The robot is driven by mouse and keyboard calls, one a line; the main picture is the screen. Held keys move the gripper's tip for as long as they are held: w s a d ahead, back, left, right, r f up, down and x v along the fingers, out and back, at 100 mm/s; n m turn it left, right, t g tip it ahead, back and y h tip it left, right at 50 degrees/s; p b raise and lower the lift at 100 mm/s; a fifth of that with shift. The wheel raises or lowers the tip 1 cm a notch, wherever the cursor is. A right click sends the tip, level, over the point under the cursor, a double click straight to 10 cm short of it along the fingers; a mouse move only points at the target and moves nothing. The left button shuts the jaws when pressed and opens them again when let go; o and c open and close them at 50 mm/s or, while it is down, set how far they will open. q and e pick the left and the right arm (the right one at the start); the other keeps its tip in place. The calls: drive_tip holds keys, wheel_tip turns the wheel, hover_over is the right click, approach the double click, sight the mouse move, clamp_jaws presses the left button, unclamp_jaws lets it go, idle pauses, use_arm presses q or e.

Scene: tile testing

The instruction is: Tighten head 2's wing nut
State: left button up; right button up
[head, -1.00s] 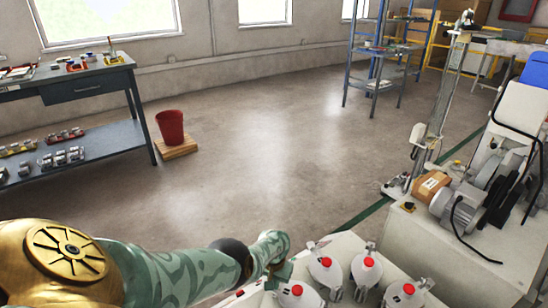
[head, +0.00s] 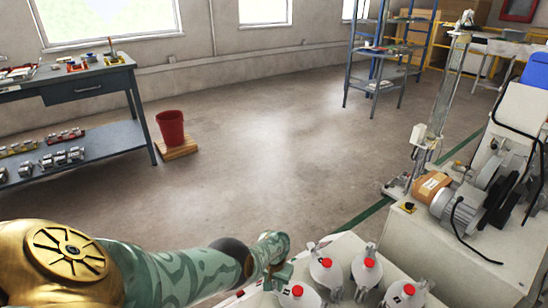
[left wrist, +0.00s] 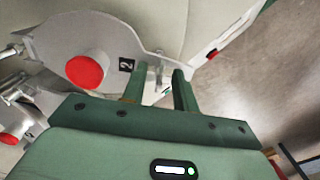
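Head 2 is a pale round housing with a red knob (left wrist: 87,70) and a black "2" label (left wrist: 126,65) in the left wrist view. A small grey metal piece that looks like its wing nut (left wrist: 158,76) sits just past the label. My left gripper (left wrist: 161,76) has its two green fingers apart on either side of this piece. I see a gap between the fingers and no clear contact. In the head view my left gripper (head: 282,272) is beside the white red-knobbed heads (head: 326,272); their numbers are unreadable there. My right gripper is not in view.
Several heads with red knobs stand close together on a pale machine top (head: 345,243). A motor (head: 455,205) and a cardboard box (head: 432,186) are at the right. A workbench (head: 85,88) and a red bucket (head: 171,127) stand at the left. The middle floor is clear.

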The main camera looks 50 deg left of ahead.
sight(275, 284)
use_arm(q)
drive_tip(key=r+p, duration=0.2)
drive_tip(key=r, duration=0.2)
drive_tip(key=r+p, duration=0.3)
drive_tip(key=shift+w+r, duration=0.2)
drive_tip(key=shift+r, duration=0.15)
wheel_tip(275, 284, up, 8)
drive_tip(key=p, duration=0.6)
drive_tip(key=shift+s+r, duration=0.2)
drive_tip(key=shift+r, duration=0.05)
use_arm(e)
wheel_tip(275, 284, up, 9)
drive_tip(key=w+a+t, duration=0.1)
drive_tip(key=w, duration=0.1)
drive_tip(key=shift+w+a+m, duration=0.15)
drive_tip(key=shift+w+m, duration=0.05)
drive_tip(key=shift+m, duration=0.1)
use_arm(q)
drive_tip(key=shift+w, duration=0.15)
